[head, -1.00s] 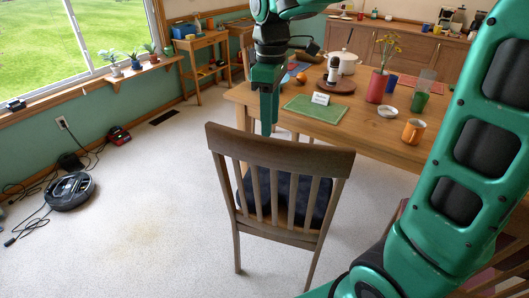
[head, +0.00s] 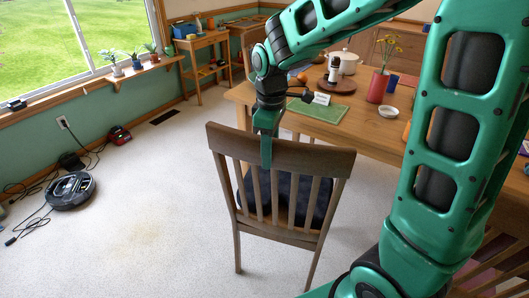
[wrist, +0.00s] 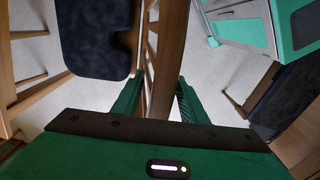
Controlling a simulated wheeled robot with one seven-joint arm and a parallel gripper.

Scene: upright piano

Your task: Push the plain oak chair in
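The plain brown wooden chair (head: 322,160) stands on the pale floor, its slatted back toward me and a dark cushion (head: 290,193) on its seat. It stands at the near side of the wooden table (head: 372,137), with its back out from the table edge. My gripper (head: 266,155) points down at the chair's top rail, one finger on the near side of it. In the wrist view, the open fingers (wrist: 160,95) straddle the rail (wrist: 168,50), with a gap on the slat side. The far finger is hidden in the head view.
The table holds a green mat (head: 318,108), a white pot (head: 345,62) and a red vase (head: 378,87). A round black robot vacuum (head: 70,190) and cables lie on the floor at left. Part of another chair (head: 490,270) shows at lower right. Floor left of the chair is clear.

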